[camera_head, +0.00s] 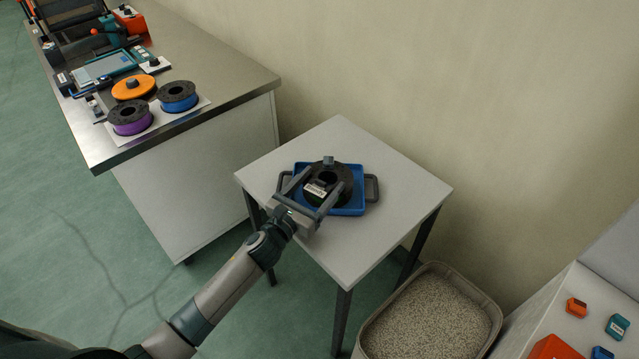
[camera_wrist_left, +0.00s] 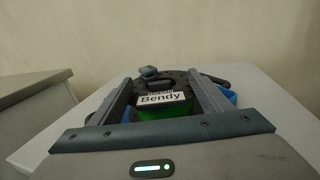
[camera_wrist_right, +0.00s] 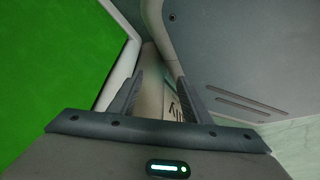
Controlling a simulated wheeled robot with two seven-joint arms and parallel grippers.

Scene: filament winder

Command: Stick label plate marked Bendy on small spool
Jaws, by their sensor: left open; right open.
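A white label plate reading "Bendy" (camera_wrist_left: 162,99) shows between the fingers in the left wrist view. It rests against the front of a black spool with green filament (camera_wrist_left: 160,114); I cannot tell if it is stuck. The plate (camera_head: 316,190) and black spool (camera_head: 341,176) also show in the head view, with the spool in a blue tray (camera_head: 357,205). My left gripper (camera_head: 325,182) is open, its fingers on either side of the plate and apart from it. My right gripper (camera_wrist_right: 156,82) is open and empty, seen only in its own wrist view.
The tray with grey handles (camera_head: 372,187) stands on a small white table (camera_head: 408,190). A bin of grey granules (camera_head: 430,315) stands right. Small coloured pieces (camera_head: 577,308) lie on another surface.

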